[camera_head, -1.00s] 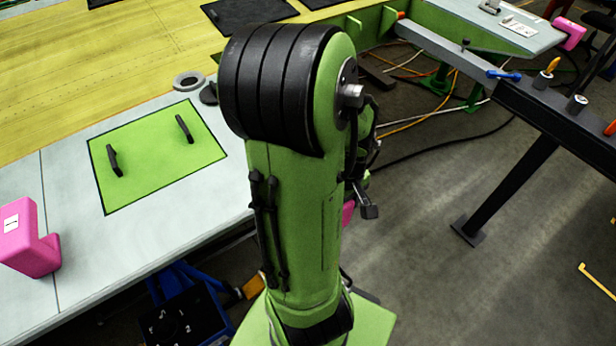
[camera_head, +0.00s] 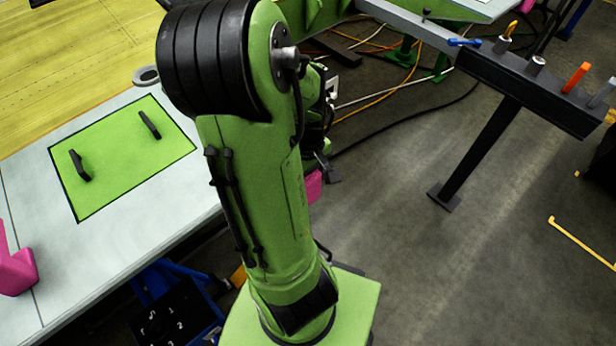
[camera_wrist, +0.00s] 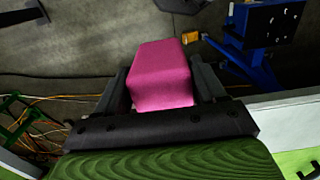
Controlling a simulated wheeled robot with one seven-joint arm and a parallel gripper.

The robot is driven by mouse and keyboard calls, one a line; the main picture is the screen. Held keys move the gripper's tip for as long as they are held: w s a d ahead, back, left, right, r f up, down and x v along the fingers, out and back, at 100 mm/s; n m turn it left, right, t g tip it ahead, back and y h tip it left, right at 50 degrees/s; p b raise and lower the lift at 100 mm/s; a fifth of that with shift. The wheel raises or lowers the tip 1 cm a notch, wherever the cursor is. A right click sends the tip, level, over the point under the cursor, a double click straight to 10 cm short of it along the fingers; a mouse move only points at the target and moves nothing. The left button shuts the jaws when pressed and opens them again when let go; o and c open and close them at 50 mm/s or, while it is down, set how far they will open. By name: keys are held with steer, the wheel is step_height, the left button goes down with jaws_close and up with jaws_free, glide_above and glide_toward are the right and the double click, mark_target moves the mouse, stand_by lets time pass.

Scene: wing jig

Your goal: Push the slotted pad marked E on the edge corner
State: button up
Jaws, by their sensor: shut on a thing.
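In the wrist view a pink pad (camera_wrist: 162,75) sits between the two dark fingers of my gripper (camera_wrist: 161,85), which is shut on it. No letter or slot shows on the side of the pad that faces the camera. A bit of the held pad also shows in the head view (camera_head: 314,187), behind my green arm.
A green plate with two black handles (camera_head: 120,155) lies on the panel. A blue stand (camera_head: 180,295) is below the edge. A dark tool rail (camera_head: 525,85) on a leg stands at the right. Cables lie on the floor; the floor between is open.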

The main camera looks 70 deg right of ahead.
steer(key=shift+w, duration=0.15)
stand_by(0.7)
steer(key=shift+w+d+b, duration=0.3)
steer(key=shift+w+d, duration=0.05)
steer(key=shift+w, duration=0.25)
steer(key=shift+w, duration=0.1)
steer(key=shift+w+d+f+b, duration=0.1)
steer(key=shift+w+d, duration=0.25)
steer(key=shift+w, duration=0.35)
steer(key=shift+w+d+f+b, duration=0.1)
steer(key=shift+w+d, duration=0.3)
steer(key=shift+w, duration=0.3)
steer(key=shift+w+d+b, duration=0.1)
steer(key=shift+w+d, duration=0.25)
steer(key=shift+w, duration=0.35)
steer(key=o, duration=1.2)
steer(key=shift+w+d, duration=0.1)
steer(key=shift+w, duration=0.1)
steer(key=shift+o, duration=0.2)
steer(key=shift+s, duration=0.1)
